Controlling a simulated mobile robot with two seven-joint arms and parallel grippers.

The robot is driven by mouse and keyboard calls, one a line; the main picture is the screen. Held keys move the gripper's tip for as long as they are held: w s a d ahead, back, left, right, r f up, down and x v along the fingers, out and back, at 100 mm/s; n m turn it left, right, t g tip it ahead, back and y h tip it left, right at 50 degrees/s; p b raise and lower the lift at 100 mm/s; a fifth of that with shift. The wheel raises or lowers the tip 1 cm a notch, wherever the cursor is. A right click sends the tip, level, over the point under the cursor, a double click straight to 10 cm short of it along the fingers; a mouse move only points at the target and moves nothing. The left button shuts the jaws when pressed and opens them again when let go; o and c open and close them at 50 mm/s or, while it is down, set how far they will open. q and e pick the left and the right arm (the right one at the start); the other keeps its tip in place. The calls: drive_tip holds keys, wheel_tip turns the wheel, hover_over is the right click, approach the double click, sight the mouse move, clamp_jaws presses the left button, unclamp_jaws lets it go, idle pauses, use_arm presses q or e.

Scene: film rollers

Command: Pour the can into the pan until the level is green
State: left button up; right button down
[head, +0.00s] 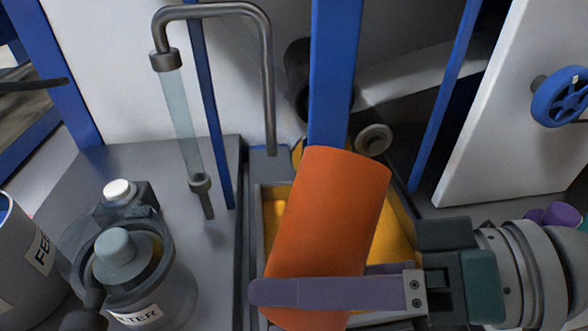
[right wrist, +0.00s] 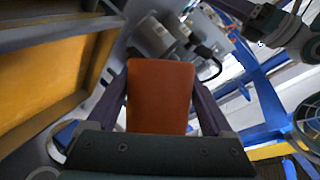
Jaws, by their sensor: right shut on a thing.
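The orange can (head: 330,215) is between the fingers of my right gripper (head: 340,290), which is shut on it. It leans in the head view, upper end to the right, in front of the pan (head: 259,230) with its yellow-orange inside. The can also shows in the right wrist view (right wrist: 160,95), between both fingers, with the pan (right wrist: 45,80) to its left. The can's opening and any stream are not visible. A clear bluish level tube (head: 180,120) hangs at a bent grey pipe; I see no green in it.
A blue post (head: 335,75) rises behind the can. A blue handwheel (head: 560,97) is on the white panel at right.

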sight(314, 251)
drive_tip(key=shift+r+n+t+h+p, duration=0.3)
drive_tip(key=shift+r+n+h+p, duration=0.3)
drive_tip(key=shift+n, duration=0.3)
drive_tip(key=shift+r+n+t+h, duration=0.3)
drive_tip(key=shift+r+n+t, duration=0.25)
drive_tip(key=shift+n, duration=0.35)
drive_tip(key=shift+f, duration=0.1)
drive_tip(key=shift+r+n+p, duration=0.3)
drive_tip(key=shift+r+p, duration=0.4)
drive_tip(key=shift+r, duration=0.05)
wheel_tip(314, 251, up, 4)
drive_tip(key=n+t+h+p, duration=0.1)
drive_tip(key=n+p, duration=0.1)
drive_tip(key=shift+f+t+p, duration=0.15)
drive_tip(key=shift+t+p, duration=0.15)
drive_tip(key=shift+t, duration=0.05)
drive_tip(key=shift+r+n+t+p, duration=0.3)
drive_tip(key=shift+r, duration=0.15)
